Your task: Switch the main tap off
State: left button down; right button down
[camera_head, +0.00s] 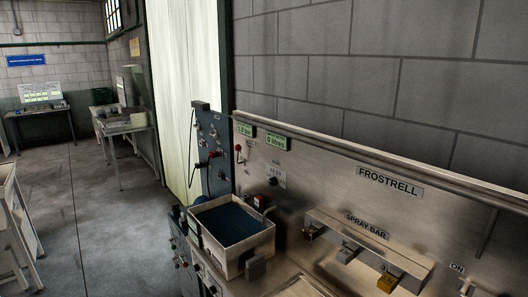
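A steel machine with a metal back panel (335,170) stands along the grey block wall at the right. I cannot tell which control is the main tap, as the small labels are too blurred to read. A small red-topped lever (238,149) is on the panel's left end. A dark knob (273,181) sits beside a small pale label. A red fitting (260,201) is below it. A small switch or lever (466,287) is by an "ON" label (457,267) at the lower right. Neither gripper shows.
A steel tray with dark contents (242,265) sits at the machine's left. The spray bar (370,250) carries several nozzle blocks, one yellow (388,282). A blue-grey control panel (213,150) stands beyond. Free floor (85,215) lies left; benches stand farther back.

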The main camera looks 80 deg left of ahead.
aim_at(238, 147)
jog(key=u, duration=3)
jog(key=i+j+u, duration=0.1)
jog(key=i+j, duration=0.45)
jog(key=i+j+u, duration=0.1)
jog(key=i+j, duration=0.4)
jog(key=i, duration=0.15)
jog(key=i+j+u, duration=0.1)
jog(key=i+j, duration=0.35)
jog(key=i, duration=0.2)
